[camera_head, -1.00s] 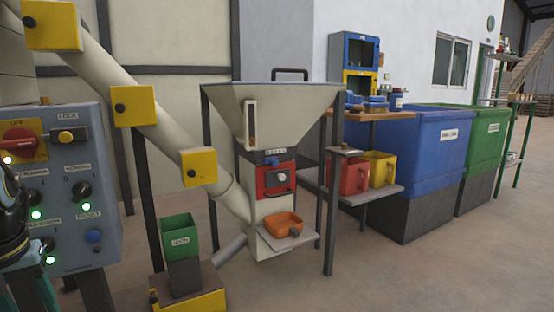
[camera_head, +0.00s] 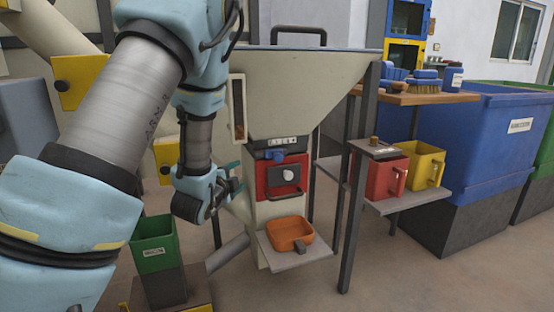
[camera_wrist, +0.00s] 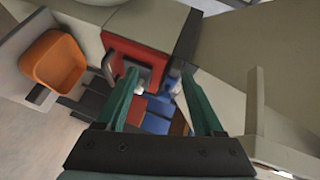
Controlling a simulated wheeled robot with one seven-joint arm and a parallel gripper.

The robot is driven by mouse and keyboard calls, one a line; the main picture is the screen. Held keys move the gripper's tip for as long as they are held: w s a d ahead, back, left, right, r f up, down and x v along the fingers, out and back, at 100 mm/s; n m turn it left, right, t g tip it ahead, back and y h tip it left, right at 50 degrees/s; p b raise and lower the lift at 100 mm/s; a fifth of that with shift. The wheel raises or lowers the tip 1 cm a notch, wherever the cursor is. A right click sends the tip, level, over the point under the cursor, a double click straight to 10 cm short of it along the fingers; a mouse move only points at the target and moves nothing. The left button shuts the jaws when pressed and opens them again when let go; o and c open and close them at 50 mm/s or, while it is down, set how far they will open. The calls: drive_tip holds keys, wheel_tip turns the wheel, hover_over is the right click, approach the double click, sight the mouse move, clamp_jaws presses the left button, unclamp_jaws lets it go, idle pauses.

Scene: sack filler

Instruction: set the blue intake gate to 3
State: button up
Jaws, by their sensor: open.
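The blue intake gate's handle (camera_head: 275,155) sits under the hopper's cone, below a small scale plate (camera_head: 282,142) whose marks are too small to read. It is just above the red panel (camera_head: 283,176). My gripper (camera_head: 236,180) is open and empty, to the left of the red panel and a little lower than the blue handle. In the wrist view, my open fingers (camera_wrist: 159,80) point toward the red panel (camera_wrist: 125,52). Blue parts (camera_wrist: 156,123) show in the gap between them, apparently beyond the fingers. I cannot read the gate's setting.
An orange tray (camera_head: 289,234) rests on a shelf below the red panel. A green bin (camera_head: 155,246) stands at lower left. The hopper's dark leg (camera_head: 357,190) rises right of the panel. A red jug (camera_head: 385,179) and yellow jug (camera_head: 426,163) stand on a side shelf.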

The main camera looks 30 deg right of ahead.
sight(277, 159)
drive_tip(key=s+d+r+m+g+h, duration=0.1)
drive_tip(key=s+d+r+m+h, duration=0.15)
drive_tip(key=d+m+h, duration=0.35)
drive_tip(key=w+d, duration=0.1)
drive_tip(key=d, duration=0.2)
drive_tip(key=w+d+y+b, duration=0.1)
drive_tip(key=w+d, duration=0.1)
drive_tip(key=w+d+n+y, duration=0.1)
drive_tip(key=w+d, duration=0.1)
drive_tip(key=d, duration=0.1)
drive_tip(key=shift+w+d+f+b, duration=0.2)
drive_tip(key=shift+d+f+b, duration=0.1)
drive_tip(key=shift+f, duration=0.05)
clamp_jaws()
idle(0.8)
